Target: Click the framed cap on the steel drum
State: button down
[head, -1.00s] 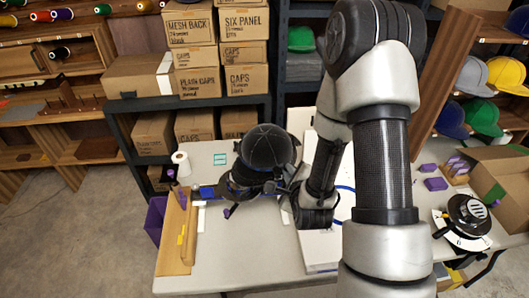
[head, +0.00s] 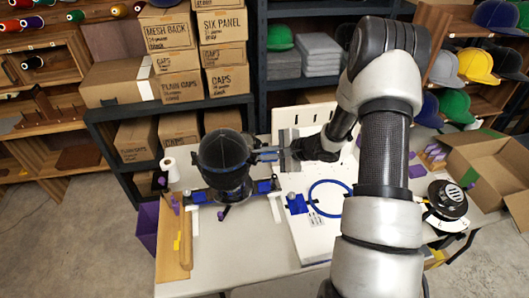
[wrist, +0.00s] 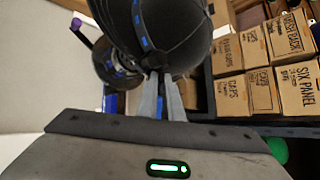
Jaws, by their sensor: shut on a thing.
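The framed cap (head: 222,150) is a black dome with a dark frame. It sits in front of the back shelf, over the dark drum (head: 232,188) on its black bar with blue end blocks. The cap also fills the top of the wrist view (wrist: 180,35), with blue tabs along its band. The drum shows lower left of it there (wrist: 115,68). My gripper (head: 264,154) comes in from the right, its fingers shut on the cap's frame edge. The fingertips are close together in the wrist view (wrist: 162,88). I cannot tell whether cap and drum touch.
A white board with a blue hoop (head: 330,198) lies right of the drum. A wooden strip (head: 170,235) lies on the left, near a white roll (head: 170,168). Stacked boxes (head: 225,45) stand behind. The front of the table is clear.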

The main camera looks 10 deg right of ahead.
notch_tip(320, 180, down, 10)
jog(key=b, duration=0.5)
jog(key=shift+d+b, duration=0.4)
jog(key=shift+d, duration=0.05)
jog(key=shift+r+p, duration=0.1)
jog(key=shift+p, duration=0.5)
dwell(0.4)
jog(key=shift+f, duration=0.6)
jog(key=shift+d+f, duration=0.1)
jog(key=shift+f, duration=0.05)
jog(key=shift+s, duration=0.1)
